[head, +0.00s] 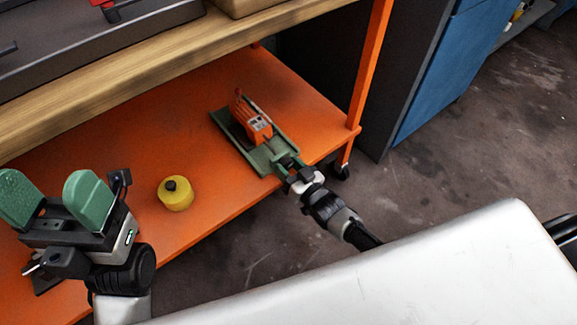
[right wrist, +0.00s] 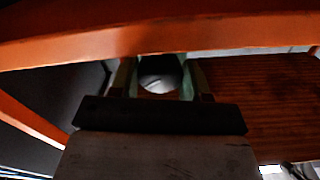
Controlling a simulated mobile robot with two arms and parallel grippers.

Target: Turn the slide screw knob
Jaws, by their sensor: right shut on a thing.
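The green slide (head: 226,122) lies on the orange lower shelf, with an orange device (head: 258,125) mounted on it. My right gripper (head: 289,164) is at the slide's near right end. In the head view the knob is hidden by the gripper. My left gripper (head: 62,195) is open and empty, with its green fingers wide apart, at the left over the shelf's front.
A yellow round container with a black cap (head: 175,194) stands on the orange shelf (head: 120,150), between my two grippers. A wooden worktop (head: 130,68) overhangs the shelf's back. An orange post (head: 370,62) rises right of the slide.

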